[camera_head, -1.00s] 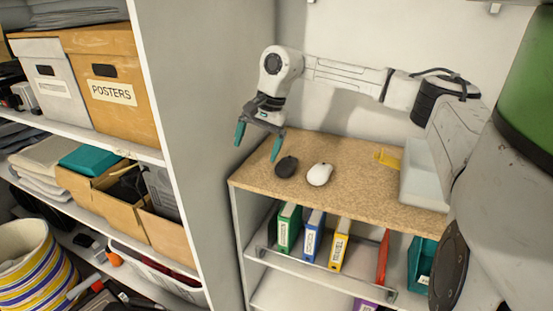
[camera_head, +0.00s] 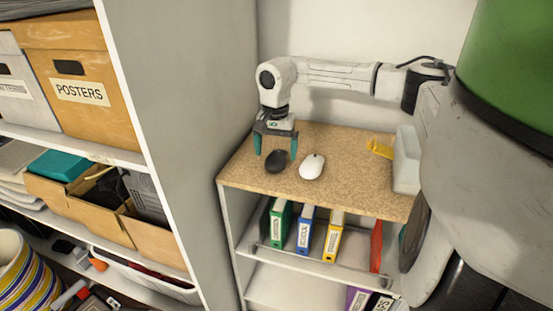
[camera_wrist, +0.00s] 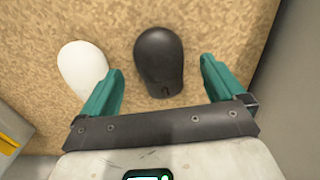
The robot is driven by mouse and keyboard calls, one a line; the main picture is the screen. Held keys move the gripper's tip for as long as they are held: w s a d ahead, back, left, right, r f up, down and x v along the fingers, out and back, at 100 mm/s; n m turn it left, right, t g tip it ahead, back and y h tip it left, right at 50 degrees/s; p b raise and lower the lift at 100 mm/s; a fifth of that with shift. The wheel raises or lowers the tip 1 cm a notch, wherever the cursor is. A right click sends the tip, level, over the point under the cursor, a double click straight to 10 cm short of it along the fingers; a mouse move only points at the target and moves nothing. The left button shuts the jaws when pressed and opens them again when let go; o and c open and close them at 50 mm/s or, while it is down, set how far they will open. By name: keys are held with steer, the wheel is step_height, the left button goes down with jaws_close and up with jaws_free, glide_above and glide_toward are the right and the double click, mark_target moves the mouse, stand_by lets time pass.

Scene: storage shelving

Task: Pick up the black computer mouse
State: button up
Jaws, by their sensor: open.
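The black computer mouse (camera_head: 276,161) lies on the speckled tan shelf top (camera_head: 345,180), near its left end. In the wrist view the black mouse (camera_wrist: 158,62) shows between and ahead of the two teal fingers. My gripper (camera_head: 275,155) is open and points down over the black mouse, one finger to each side of it in the picture. In the wrist view my gripper (camera_wrist: 163,78) is empty, and its left fingertip is close to the white mouse. I cannot tell how high the fingertips are above the surface.
A white mouse (camera_head: 312,166) lies just right of the black one; it also shows in the wrist view (camera_wrist: 83,68). A grey panel (camera_head: 190,100) stands close on the left. A yellow object (camera_head: 380,148) and a pale bin (camera_head: 406,160) are at the right. Binders (camera_head: 304,230) stand below.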

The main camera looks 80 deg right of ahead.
mark_target(275, 158)
steer(key=shift+a+f, duration=0.15)
steer(key=shift+f, duration=0.7)
steer(key=shift+a+f, duration=0.15)
steer(key=shift+f, duration=0.65)
steer(key=c, duration=1.1)
